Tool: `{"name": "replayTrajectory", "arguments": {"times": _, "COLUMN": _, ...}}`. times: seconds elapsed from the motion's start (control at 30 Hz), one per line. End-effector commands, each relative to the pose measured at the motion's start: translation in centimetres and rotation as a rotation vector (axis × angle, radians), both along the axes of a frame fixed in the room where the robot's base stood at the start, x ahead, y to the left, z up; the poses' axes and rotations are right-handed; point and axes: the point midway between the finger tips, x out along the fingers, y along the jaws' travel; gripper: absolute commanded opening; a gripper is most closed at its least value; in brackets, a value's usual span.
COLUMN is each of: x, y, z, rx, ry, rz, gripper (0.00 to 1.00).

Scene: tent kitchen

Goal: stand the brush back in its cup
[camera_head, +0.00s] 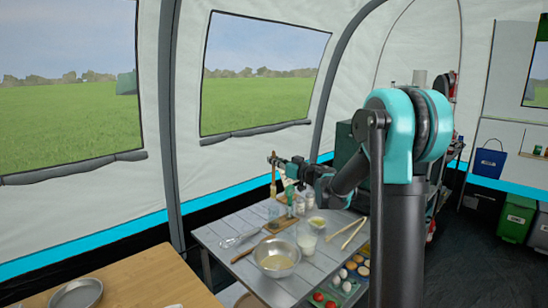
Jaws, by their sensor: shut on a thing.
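My gripper (276,160) is at the end of my teal and grey arm, above the far left part of the grey slatted table. It is shut on the brush (273,178), which is a slim tan and brown thing. The brush hangs roughly upright below the fingertips, over the back of the table. A small clear vessel, likely the cup (273,211), stands below the brush among other items. The brush's lower end appears above this cup; the picture is too small to tell the exact gap.
A green bottle (290,200) and small jars (310,198) stand close to the right of the brush. A metal bowl (277,258), a whisk (238,240), a glass of white stuff (307,243) and an egg tray (345,278) crowd the table. A wooden table (130,285) stands front left.

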Motion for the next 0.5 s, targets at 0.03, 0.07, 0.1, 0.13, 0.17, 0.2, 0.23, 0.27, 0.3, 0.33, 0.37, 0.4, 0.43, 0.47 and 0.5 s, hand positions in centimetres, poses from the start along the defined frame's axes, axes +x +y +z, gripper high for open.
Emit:
{"name": "replayTrajectory", "arguments": {"times": 0.03, "x": 0.0, "y": 0.0, "z": -0.4, "rx": 0.0, "ry": 0.0, "rz": 0.0, "gripper": 0.0}}
{"name": "replayTrajectory", "arguments": {"times": 0.07, "x": 0.1, "y": 0.0, "z": -0.6, "rx": 0.0, "ry": 0.0, "rz": 0.0, "gripper": 0.0}}
{"name": "replayTrajectory", "arguments": {"times": 0.1, "x": 0.1, "y": 0.0, "z": -0.9, "rx": 0.0, "ry": 0.0, "rz": 0.0, "gripper": 0.0}}
{"name": "replayTrajectory", "arguments": {"times": 0.13, "x": 0.0, "y": 0.0, "z": -1.1, "rx": 0.0, "ry": 0.0, "rz": 0.0, "gripper": 0.0}}
{"name": "replayTrajectory", "arguments": {"times": 0.17, "x": 0.0, "y": 0.0, "z": -1.3, "rx": 0.0, "ry": 0.0, "rz": 0.0, "gripper": 0.0}}
{"name": "replayTrajectory", "arguments": {"times": 0.2, "x": 0.0, "y": 0.0, "z": -1.6, "rx": 0.0, "ry": 0.0, "rz": 0.0, "gripper": 0.0}}
{"name": "replayTrajectory", "arguments": {"times": 0.23, "x": 0.0, "y": 0.0, "z": -1.8, "rx": 0.0, "ry": 0.0, "rz": 0.0, "gripper": 0.0}}
{"name": "replayTrajectory", "arguments": {"times": 0.27, "x": 0.0, "y": 0.0, "z": -2.0, "rx": 0.0, "ry": 0.0, "rz": 0.0, "gripper": 0.0}}
{"name": "replayTrajectory", "arguments": {"times": 0.3, "x": 0.0, "y": 0.0, "z": -2.3, "rx": 0.0, "ry": 0.0, "rz": 0.0, "gripper": 0.0}}
{"name": "replayTrajectory", "arguments": {"times": 0.33, "x": 0.0, "y": 0.0, "z": -2.6, "rx": 0.0, "ry": 0.0, "rz": 0.0, "gripper": 0.0}}
{"name": "replayTrajectory", "arguments": {"times": 0.37, "x": 0.1, "y": 0.0, "z": -2.8, "rx": 0.0, "ry": 0.0, "rz": 0.0, "gripper": 0.0}}
{"name": "replayTrajectory", "arguments": {"times": 0.4, "x": 0.1, "y": 0.0, "z": -3.0, "rx": 0.0, "ry": 0.0, "rz": 0.0, "gripper": 0.0}}
{"name": "replayTrajectory", "arguments": {"times": 0.43, "x": 0.0, "y": 0.0, "z": -3.3, "rx": 0.0, "ry": 0.0, "rz": 0.0, "gripper": 0.0}}
{"name": "replayTrajectory", "arguments": {"times": 0.47, "x": 0.0, "y": 0.0, "z": -3.5, "rx": 0.0, "ry": 0.0, "rz": 0.0, "gripper": 0.0}}
{"name": "replayTrajectory", "arguments": {"times": 0.5, "x": 0.0, "y": 0.0, "z": -3.8, "rx": 0.0, "ry": 0.0, "rz": 0.0, "gripper": 0.0}}
